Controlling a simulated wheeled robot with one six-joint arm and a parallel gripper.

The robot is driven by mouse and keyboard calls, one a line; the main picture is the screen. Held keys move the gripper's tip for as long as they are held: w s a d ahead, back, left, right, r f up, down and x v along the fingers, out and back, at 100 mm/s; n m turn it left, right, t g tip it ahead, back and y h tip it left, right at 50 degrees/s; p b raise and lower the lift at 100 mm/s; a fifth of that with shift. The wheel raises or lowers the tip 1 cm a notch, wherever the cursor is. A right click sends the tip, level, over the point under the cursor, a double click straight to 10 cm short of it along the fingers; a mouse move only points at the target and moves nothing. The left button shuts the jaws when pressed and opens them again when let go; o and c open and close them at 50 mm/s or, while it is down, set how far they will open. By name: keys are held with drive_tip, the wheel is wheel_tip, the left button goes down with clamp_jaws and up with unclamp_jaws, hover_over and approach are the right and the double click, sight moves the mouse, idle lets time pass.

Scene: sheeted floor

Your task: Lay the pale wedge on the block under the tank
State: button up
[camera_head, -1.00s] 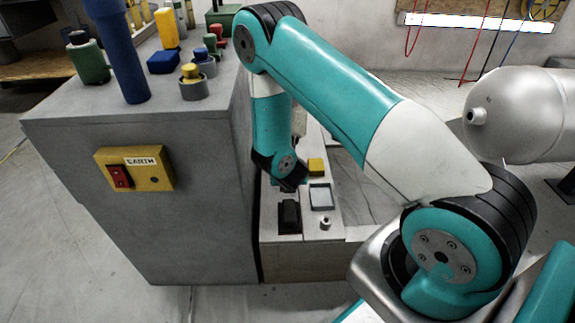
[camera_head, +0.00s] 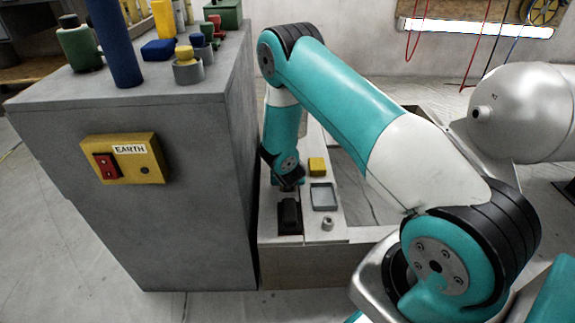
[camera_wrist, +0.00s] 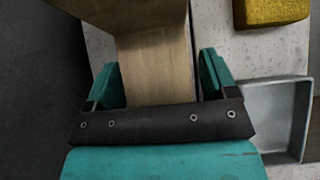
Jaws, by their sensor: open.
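In the wrist view a pale wooden piece (camera_wrist: 160,75), which looks like the wedge, lies between the two teal fingers of my gripper (camera_wrist: 157,64). The fingers are open, with a gap on each side of it. Its far part is darker, and its full shape is cut off by the top edge. In the head view my gripper (camera_head: 288,186) is low over the narrow bench, mostly hidden by my wrist; the wedge cannot be made out there. The silver tank (camera_head: 535,110) is at the right. The block under it is not visible.
A grey cabinet (camera_head: 180,210) stands close left of my gripper. On the bench (camera_head: 310,232) are a yellow block (camera_head: 317,166), a shallow grey tray (camera_head: 323,197), a small ring-shaped part (camera_head: 327,223) and a black object (camera_head: 289,215). Floor shows in front.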

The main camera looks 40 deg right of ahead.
drive_tip(key=c, duration=1)
drive_tip(key=shift+o, duration=0.2)
drive_tip(key=shift+r+p, duration=2.4)
drive_tip(key=shift+r, duration=0.15)
